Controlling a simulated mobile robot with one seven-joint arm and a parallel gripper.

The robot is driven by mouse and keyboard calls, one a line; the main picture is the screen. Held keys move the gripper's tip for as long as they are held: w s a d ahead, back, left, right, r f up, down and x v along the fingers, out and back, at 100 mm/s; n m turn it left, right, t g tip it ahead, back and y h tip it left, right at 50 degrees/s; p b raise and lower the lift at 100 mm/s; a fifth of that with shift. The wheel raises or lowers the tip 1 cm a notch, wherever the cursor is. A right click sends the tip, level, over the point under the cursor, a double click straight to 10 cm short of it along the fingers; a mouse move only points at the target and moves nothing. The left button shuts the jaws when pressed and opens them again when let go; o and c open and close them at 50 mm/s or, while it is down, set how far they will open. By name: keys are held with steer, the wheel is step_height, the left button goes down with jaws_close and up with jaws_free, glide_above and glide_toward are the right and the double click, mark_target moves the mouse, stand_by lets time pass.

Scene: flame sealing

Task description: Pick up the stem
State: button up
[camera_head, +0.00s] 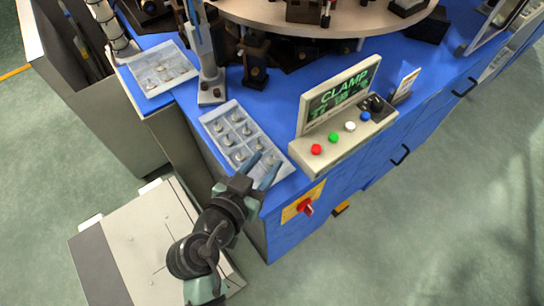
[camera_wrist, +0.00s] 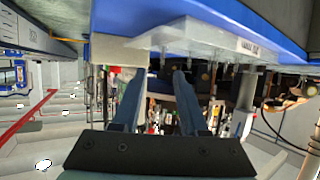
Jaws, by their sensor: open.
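A pale tray (camera_head: 214,115) of several small stems (camera_head: 235,117) lies on the blue machine top, left of the control box. My gripper (camera_head: 266,164) is open, its two blue fingers apart at the tray's near right end. In the wrist view, the gripper (camera_wrist: 159,76) points at the tray edge (camera_wrist: 205,32), which appears upside down. Thin stems (camera_wrist: 163,57) hang downward from it in the picture, near the fingertips. I see nothing held between the fingers. Whether a fingertip touches a stem or the tray is unclear.
A control box (camera_head: 345,115) with a CLAMP screen and coloured buttons stands close right of my gripper. A second tray (camera_head: 143,76) with small parts lies at upper left. A round turntable (camera_head: 330,18) with dark fixtures is behind. A red switch (camera_head: 306,207) is on the front panel.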

mark_target(272, 154)
steer(key=shift+x, duration=2.35)
steer(key=shift+a, duration=0.1)
jaws_close()
